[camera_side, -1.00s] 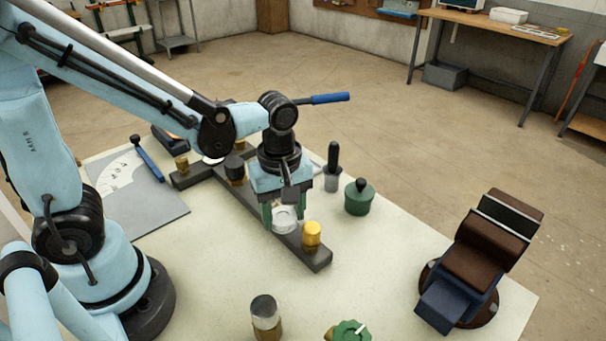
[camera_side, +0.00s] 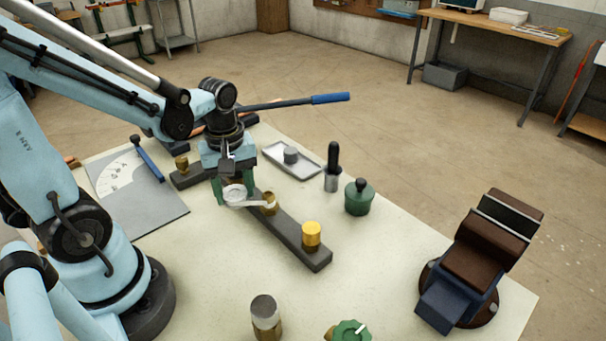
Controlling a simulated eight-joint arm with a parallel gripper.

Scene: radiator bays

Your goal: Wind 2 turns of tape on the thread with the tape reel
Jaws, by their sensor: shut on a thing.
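My gripper (camera_side: 233,190) has green fingers and is shut on the white tape reel (camera_side: 234,195). It holds the reel just left of a brass threaded fitting (camera_side: 269,204) on the dark bar (camera_side: 294,241). A pale strip of tape (camera_side: 254,204) appears to run from the reel to this fitting. How much tape lies around the thread is too small to tell. A yellow-capped fitting (camera_side: 311,235) stands near the bar's front end. Another brass fitting (camera_side: 182,165) stands at the far left. The part of the bar behind my gripper is hidden.
A shallow tray (camera_side: 292,160) with a grey piece, a black-handled tool (camera_side: 333,167) and a green pot (camera_side: 358,197) stand behind the bar. A vise (camera_side: 466,262) is at right. A metal-capped cylinder (camera_side: 265,316) and green knob (camera_side: 350,331) are in front.

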